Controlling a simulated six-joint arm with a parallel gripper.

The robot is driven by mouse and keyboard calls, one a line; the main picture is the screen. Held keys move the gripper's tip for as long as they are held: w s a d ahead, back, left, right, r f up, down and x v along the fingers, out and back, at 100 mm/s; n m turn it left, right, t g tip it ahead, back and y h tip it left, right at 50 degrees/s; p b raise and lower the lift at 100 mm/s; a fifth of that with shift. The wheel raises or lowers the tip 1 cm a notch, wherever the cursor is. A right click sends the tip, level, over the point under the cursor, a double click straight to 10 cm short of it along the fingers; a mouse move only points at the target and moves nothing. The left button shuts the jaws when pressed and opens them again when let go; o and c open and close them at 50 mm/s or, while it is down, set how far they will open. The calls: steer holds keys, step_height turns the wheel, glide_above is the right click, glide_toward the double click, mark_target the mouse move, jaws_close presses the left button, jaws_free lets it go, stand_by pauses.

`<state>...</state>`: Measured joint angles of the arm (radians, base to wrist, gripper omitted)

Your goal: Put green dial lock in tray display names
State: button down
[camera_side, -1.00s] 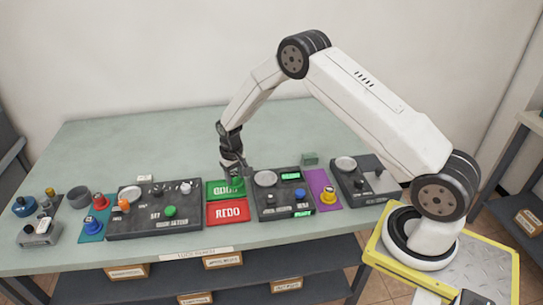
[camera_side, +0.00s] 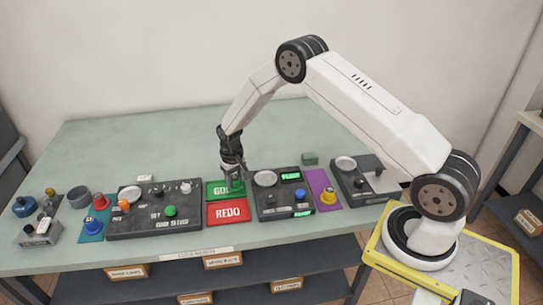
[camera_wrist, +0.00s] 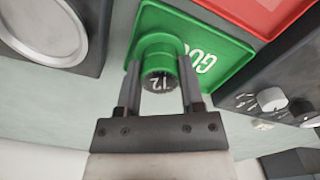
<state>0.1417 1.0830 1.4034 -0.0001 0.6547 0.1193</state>
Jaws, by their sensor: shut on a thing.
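The green dial lock (camera_wrist: 157,55) is a short green cylinder with a dark numbered dial, and "12" shows on the dial. My gripper (camera_wrist: 158,75) is shut on it, one finger on each side. In the side view my gripper (camera_side: 235,178) points down over the green GOOD tray (camera_side: 214,190), with the lock (camera_side: 237,186) low at its right part. The tray also fills the upper middle of the wrist view (camera_wrist: 228,42). I cannot tell whether the lock touches the tray.
The red REDO tray (camera_side: 228,212) lies in front of the green one. Dark control panels stand left (camera_side: 140,222) and right (camera_side: 268,204), close to the trays. A purple mat (camera_side: 318,183) bears a yellow dial lock (camera_side: 328,196). The back of the table is clear.

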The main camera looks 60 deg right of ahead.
steer(key=shift+f, duration=0.5)
stand_by(0.3)
jaws_free()
steer(key=shift+r, duration=0.2)
steer(key=shift+r, duration=2.8)
steer(key=shift+s+a+r, duration=0.15)
steer(key=shift+s+r, duration=0.1)
steer(key=shift+r, duration=0.15)
steer(key=s+a+r+n+t, duration=0.1)
steer(key=s+a+r, duration=0.1)
steer(key=s+r, duration=0.2)
steer(key=s+a+r+n, duration=0.1)
steer(key=s+r, duration=0.3)
steer(key=s, duration=0.7)
steer(key=s+a+r+n+t, duration=0.1)
steer(key=s+a+r, duration=0.3)
steer(key=s, duration=0.4)
steer(key=shift+s+r+t, duration=0.2)
steer(key=shift+t, duration=0.1)
